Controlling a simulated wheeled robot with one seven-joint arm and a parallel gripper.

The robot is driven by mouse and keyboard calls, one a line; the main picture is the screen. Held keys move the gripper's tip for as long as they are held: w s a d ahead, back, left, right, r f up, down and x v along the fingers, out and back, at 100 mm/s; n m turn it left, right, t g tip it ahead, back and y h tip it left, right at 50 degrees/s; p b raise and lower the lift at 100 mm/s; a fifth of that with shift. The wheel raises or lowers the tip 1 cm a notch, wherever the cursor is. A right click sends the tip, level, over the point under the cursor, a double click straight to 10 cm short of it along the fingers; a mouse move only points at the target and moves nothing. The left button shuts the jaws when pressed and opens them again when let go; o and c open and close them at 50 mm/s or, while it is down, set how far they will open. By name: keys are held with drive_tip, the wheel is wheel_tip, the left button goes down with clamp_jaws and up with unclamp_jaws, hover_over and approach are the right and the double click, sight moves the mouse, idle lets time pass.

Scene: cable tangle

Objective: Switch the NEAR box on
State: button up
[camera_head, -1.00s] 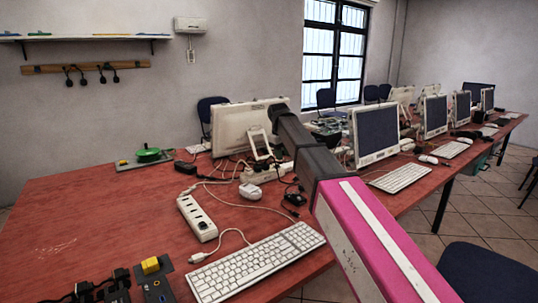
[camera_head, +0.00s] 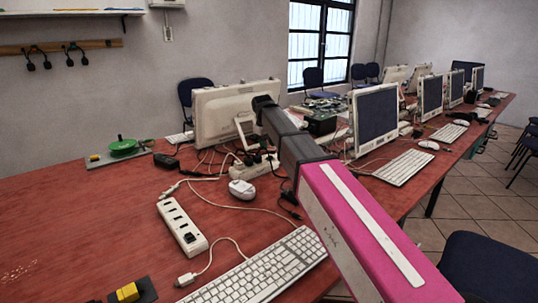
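A white box with a row of sockets and a dark switch-like patch at its near end (camera_head: 183,226) lies on the red table, left of the keyboard. A second white socket box (camera_head: 252,168) with dark plugs and cables lies farther back. The nearer one looks like the NEAR box; I cannot read a label or its switch state. My arm reaches from the lower right over the table. Its dark far end (camera_head: 263,104) is above and beyond both boxes in the picture, before a white monitor. No fingers can be made out, and nothing held shows.
A white keyboard (camera_head: 262,270), a white mouse (camera_head: 242,189) and tangled cables lie around the boxes. A yellow block (camera_head: 128,292) is at the bottom edge. A green reel (camera_head: 122,147) sits at the back left. Monitors (camera_head: 375,116) line the right.

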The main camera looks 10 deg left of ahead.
sight(270, 156)
drive_tip(key=shift+w+d+f, duration=0.15)
drive_tip(key=shift+f, duration=1.15)
drive_tip(key=shift+w+d+f, duration=0.1)
drive_tip(key=shift+f, duration=1.15)
drive_tip(key=c, duration=0.6)
